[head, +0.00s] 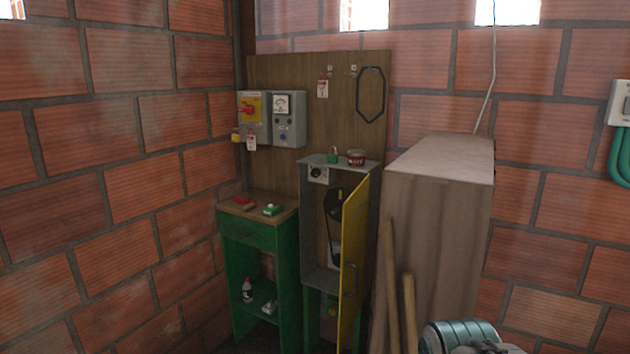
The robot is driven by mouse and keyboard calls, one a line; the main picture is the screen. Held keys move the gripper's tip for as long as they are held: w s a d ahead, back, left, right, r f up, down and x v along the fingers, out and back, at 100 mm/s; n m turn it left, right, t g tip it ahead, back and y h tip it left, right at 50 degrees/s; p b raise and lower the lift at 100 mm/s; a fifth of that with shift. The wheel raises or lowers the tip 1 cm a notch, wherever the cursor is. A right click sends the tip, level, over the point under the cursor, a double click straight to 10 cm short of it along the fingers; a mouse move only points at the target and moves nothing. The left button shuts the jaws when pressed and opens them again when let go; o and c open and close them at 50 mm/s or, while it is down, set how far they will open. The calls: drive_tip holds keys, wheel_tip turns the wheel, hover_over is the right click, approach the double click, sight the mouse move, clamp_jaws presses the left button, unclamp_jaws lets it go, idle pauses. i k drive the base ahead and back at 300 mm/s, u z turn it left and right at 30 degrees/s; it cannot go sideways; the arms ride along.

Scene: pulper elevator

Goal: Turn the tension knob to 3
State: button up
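A small dark round knob on a pale plate (318,174) sits high inside the open grey cabinet (309,228). This looks like the tension knob, but its marks and pointer are too small to read. The cabinet's yellow door (353,255) stands open toward me, with a dark handle on it. Behind the door edge, a dark wheel or belt (336,212) shows partly inside the cabinet. Part of my arm shows at the bottom right, well apart from the cabinet. My gripper's fingers are not in view.
A large brown cabinet (440,210) stands right of the yellow door, with wooden poles (410,312) leaning at its front. A green bench (257,235) stands left. Control boxes (287,121) hang on the wooden board. A green padlock and red tin (356,158) sit on the cabinet top.

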sight(315, 172)
drive_tip(key=u, duration=0.6)
drive_tip(key=i, duration=0.65)
drive_tip(key=u, duration=1)
drive_tip(key=i, duration=1.35)
drive_tip(key=z, duration=0.75)
drive_tip(key=i, duration=1)
drive_tip(key=z, duration=0.8)
